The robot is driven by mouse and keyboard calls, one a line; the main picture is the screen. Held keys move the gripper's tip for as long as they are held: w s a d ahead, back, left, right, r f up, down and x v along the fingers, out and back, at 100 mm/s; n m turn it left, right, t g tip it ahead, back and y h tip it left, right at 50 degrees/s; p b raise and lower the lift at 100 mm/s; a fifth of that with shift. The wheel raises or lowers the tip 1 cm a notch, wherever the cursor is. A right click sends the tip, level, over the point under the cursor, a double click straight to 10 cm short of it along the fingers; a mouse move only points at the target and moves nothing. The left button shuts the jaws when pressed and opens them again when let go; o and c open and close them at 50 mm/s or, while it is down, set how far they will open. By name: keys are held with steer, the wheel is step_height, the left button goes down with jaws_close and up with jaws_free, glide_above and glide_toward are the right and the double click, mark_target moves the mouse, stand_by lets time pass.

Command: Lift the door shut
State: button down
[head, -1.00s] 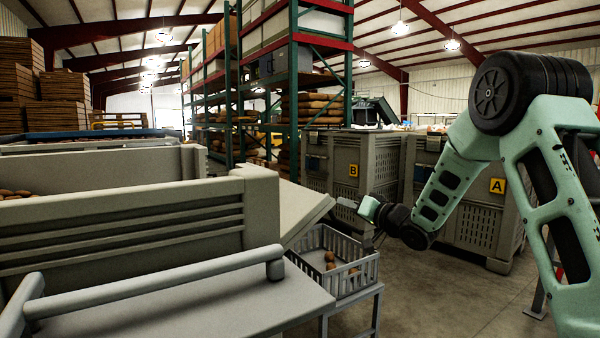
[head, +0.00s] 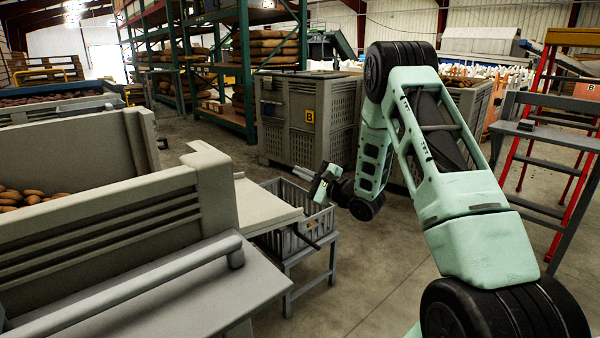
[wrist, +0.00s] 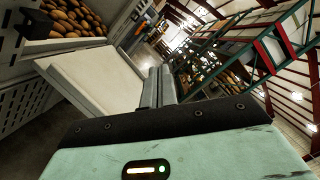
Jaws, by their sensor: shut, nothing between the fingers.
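The door is a flat pale panel (head: 264,208) at the end of the grey grader (head: 120,220). In the head view it sticks out from the grader's end, lying close to level. It also shows in the wrist view (wrist: 95,82), to the left of the fingers. My gripper (head: 303,173) is shut and empty, just beyond the door's outer edge. In the wrist view the closed fingers (wrist: 158,84) lie beside the panel's edge; I cannot tell whether they touch it.
A large bin marked B (head: 285,125) stands behind. Potatoes (head: 22,197) lie in the grader. A red ladder and platform (head: 535,130) stand right. Floor at lower centre is clear.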

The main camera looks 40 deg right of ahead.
steer(key=w+a+r+b, duration=0.1)
steer(key=w+a+r, duration=0.2)
steer(key=w+a, duration=0.2)
steer(key=shift+w, duration=0.65)
stand_by(1.1)
